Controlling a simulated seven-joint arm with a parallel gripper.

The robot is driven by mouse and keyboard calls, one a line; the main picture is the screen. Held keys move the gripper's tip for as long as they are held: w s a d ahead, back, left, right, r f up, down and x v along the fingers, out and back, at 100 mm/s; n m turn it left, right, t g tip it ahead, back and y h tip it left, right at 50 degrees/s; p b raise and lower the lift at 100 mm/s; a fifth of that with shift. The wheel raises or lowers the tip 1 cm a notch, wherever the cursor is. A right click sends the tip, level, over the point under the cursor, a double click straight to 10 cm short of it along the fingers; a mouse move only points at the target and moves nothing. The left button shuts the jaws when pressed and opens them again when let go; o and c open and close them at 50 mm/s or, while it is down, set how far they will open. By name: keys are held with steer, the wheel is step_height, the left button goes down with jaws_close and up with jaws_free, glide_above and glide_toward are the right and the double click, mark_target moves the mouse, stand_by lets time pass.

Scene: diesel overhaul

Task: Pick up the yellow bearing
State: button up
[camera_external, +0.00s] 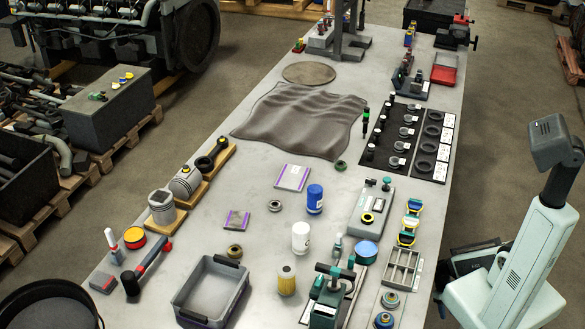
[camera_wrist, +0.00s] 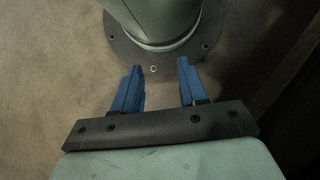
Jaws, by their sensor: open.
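A small ring with yellow on it (camera_external: 367,217) sits on a grey device (camera_external: 364,229) right of the bench's middle; it looks like the yellow bearing, but it is too small to be sure. A dull olive-brown ring (camera_external: 234,251) lies on the bench near the grey bin, and a dark green ring (camera_external: 341,165) lies by the cloth. My gripper (camera_wrist: 160,66) is open and empty in the wrist view, its two blue fingers apart above the floor and a round bolted base. No bearing shows in the wrist view. My gripper cannot be clearly made out in the external view.
The long grey bench (camera_external: 258,190) is crowded. A grey bin (camera_external: 211,290), white canister (camera_external: 300,237), blue canister (camera_external: 314,198), yellow filter (camera_external: 287,280) and green vise (camera_external: 327,298) stand around. A dark cloth (camera_external: 300,118) covers the middle. A compartment tray (camera_external: 402,270) lies right.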

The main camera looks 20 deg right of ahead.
steer(key=o, duration=0.8)
